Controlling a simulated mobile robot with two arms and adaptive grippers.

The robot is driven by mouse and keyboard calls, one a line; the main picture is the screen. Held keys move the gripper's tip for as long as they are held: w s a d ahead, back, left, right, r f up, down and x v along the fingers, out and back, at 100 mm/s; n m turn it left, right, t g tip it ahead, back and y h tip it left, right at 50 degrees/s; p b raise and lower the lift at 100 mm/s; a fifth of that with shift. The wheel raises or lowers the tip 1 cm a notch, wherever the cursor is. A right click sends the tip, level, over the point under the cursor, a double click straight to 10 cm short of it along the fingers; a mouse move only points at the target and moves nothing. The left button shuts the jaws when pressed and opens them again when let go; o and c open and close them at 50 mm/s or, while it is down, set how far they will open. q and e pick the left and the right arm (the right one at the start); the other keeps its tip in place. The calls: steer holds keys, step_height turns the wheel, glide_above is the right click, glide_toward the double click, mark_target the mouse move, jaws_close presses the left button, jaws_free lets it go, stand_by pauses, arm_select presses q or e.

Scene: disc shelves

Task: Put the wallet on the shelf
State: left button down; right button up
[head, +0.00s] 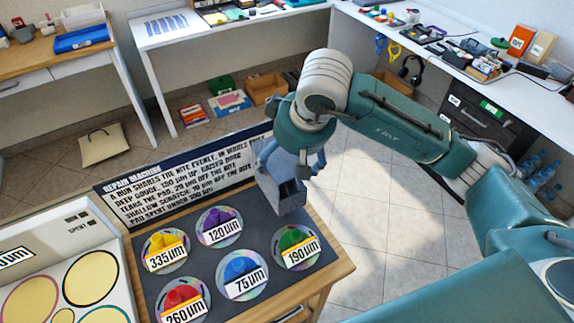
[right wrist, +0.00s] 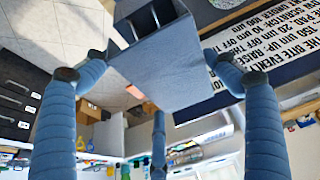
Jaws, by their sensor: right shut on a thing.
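A grey-blue box-shaped thing with an open, slotted end, which I take to be the wallet (head: 291,197), hangs from my right gripper (head: 290,165) in the head view. It is above the right back part of the dark mat. In the right wrist view the wallet (right wrist: 170,75) sits between the blue fingers of the right gripper (right wrist: 150,62), which is shut on it. The fingers partly hide it in the head view. My left gripper is not in view. I cannot tell which surface is the task's shelf.
The dark mat (head: 222,282) holds several discs with coloured, labelled knobs. A repair machine sign (head: 185,178) stands behind it. A white panel (head: 112,221) with round places is at left. White desks (head: 215,38) with clutter line the back and right. Open tiled floor (head: 385,215) lies between.

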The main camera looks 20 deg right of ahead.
steer(key=shift+f, duration=2.1)
steer(key=shift+f, duration=0.15)
steer(key=o, duration=1.5)
steer(key=shift+c, duration=0.2)
